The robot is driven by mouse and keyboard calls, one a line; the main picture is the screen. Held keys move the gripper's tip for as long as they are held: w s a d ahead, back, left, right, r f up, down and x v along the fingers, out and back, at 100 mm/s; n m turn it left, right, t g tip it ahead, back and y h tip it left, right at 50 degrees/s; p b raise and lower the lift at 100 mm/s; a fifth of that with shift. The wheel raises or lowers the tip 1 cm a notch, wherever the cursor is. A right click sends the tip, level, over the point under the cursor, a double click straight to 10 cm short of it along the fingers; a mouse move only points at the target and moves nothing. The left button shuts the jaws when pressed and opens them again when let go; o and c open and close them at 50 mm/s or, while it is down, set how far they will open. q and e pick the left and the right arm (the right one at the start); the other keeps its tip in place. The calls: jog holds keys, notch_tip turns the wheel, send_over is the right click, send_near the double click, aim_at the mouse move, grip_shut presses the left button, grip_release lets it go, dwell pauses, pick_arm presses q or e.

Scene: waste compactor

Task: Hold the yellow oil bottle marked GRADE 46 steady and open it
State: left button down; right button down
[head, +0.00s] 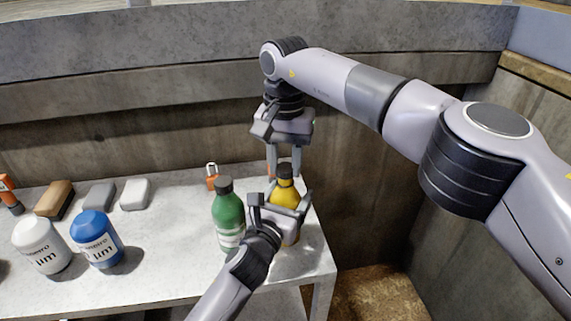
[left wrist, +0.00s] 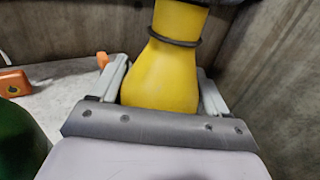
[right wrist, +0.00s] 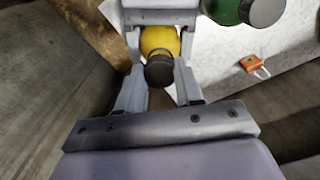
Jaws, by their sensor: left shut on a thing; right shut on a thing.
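The yellow oil bottle (head: 284,194) stands upright near the table's right end; its label is hidden. Its body fills the middle of the left wrist view (left wrist: 163,75). My left gripper (head: 288,204) is shut on the bottle's body from the front, one finger on each side. My right gripper (head: 285,168) points straight down from above and is shut on the bottle's black cap (head: 285,171). The cap also shows between its fingers in the right wrist view (right wrist: 159,73). The cap sits at the bottle's top; I cannot tell whether it is loose.
A green bottle (head: 228,212) stands close left of the yellow one. An orange padlock (head: 212,180) lies behind it. White (head: 42,247) and blue (head: 97,240) containers and several blocks are further left on the table (head: 165,255). Concrete walls stand behind and right.

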aim_at(286, 167)
pick_arm(q)
jog(key=shift+f, duration=0.15)
pick_arm(e)
jog(key=shift+r, duration=0.45)
jog(key=shift+r, duration=2.05)
pick_arm(q)
grip_release()
jog(key=shift+s, duration=0.1)
